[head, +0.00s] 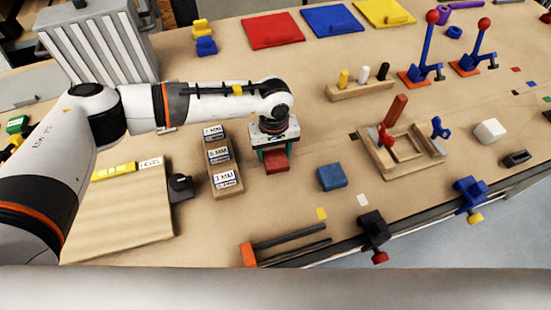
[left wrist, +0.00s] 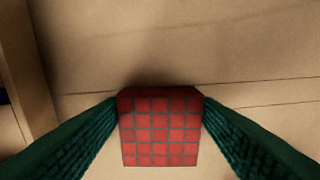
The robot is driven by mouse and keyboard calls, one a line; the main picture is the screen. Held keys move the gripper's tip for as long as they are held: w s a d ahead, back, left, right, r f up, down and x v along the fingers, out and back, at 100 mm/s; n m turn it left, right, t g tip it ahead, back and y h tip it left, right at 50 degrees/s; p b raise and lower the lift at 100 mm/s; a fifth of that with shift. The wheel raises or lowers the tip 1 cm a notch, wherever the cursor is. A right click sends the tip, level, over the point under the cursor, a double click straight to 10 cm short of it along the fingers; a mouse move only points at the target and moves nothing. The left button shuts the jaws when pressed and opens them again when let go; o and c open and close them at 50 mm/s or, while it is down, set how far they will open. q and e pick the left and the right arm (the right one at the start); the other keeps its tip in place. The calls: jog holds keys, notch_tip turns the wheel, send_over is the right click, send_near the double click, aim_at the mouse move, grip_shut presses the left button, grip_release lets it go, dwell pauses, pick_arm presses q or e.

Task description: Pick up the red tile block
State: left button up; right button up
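The red tile block (head: 276,162) is under my left gripper, on or just above the tabletop; I cannot tell which. In the left wrist view the block (left wrist: 159,130) shows a red top with a grid of small tiles. My left gripper (head: 275,155) points down, with one dark green finger against each side of the block. In the left wrist view both fingertips meet the block's sides with no clear gap, so the gripper (left wrist: 161,112) looks shut on it. My right gripper is not in view.
A rack of labelled boxes (head: 226,184) stands just left of the block. A blue block (head: 332,177) lies to the right, before a wooden frame jig (head: 391,168). A dark-barred clamp (head: 248,254) lies near the front edge. Bare table lies behind the gripper.

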pick_arm(q)
jog(key=c, duration=0.6)
jog(key=shift+r, duration=0.1)
